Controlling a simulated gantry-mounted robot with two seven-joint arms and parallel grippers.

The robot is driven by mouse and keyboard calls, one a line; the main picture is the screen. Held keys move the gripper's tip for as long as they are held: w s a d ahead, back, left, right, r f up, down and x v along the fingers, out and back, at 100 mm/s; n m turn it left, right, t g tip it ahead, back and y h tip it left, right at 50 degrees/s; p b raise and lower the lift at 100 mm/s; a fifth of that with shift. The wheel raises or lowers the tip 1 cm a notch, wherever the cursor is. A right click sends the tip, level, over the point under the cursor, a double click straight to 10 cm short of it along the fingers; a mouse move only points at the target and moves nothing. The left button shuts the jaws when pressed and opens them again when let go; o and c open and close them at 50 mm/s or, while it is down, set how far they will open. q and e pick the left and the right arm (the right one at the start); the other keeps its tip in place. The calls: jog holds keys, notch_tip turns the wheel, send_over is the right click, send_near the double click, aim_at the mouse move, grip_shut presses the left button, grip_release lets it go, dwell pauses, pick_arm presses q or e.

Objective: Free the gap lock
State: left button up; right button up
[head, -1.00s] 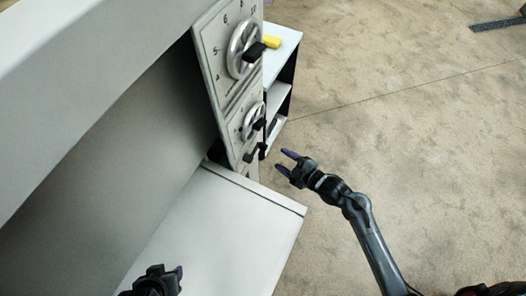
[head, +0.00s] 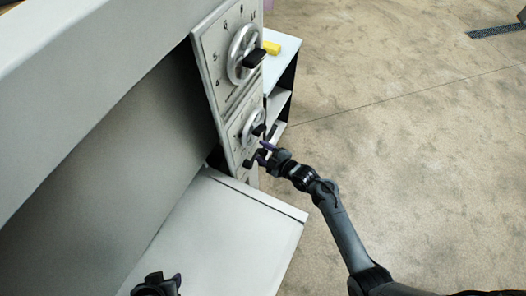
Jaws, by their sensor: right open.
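The machine's control panel (head: 213,64) carries a large upper handwheel (head: 238,42) with a black handle and numbers around it. Below it is a smaller handwheel (head: 248,122) with a black handle (head: 259,130). A small black lever (head: 249,162) sits under the lower wheel; no readable label tells which part is the gap lock. My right gripper (head: 264,152) is open at the panel's lower edge, right beside the lever and just below the lower wheel's handle. Whether it touches either cannot be told. My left gripper (head: 165,279) is partly cut off at the bottom edge.
A pale flat table (head: 220,235) of the machine extends below the panel. A shelf unit (head: 283,72) with a yellow block (head: 271,47) on top stands behind the panel.

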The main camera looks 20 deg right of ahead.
jog(key=shift+w, duration=0.1)
jog(key=shift+r, duration=0.1)
grip_shut()
pick_arm(q)
jog(key=shift+d, duration=0.1)
pick_arm(e)
jog(key=shift+a, duration=0.15)
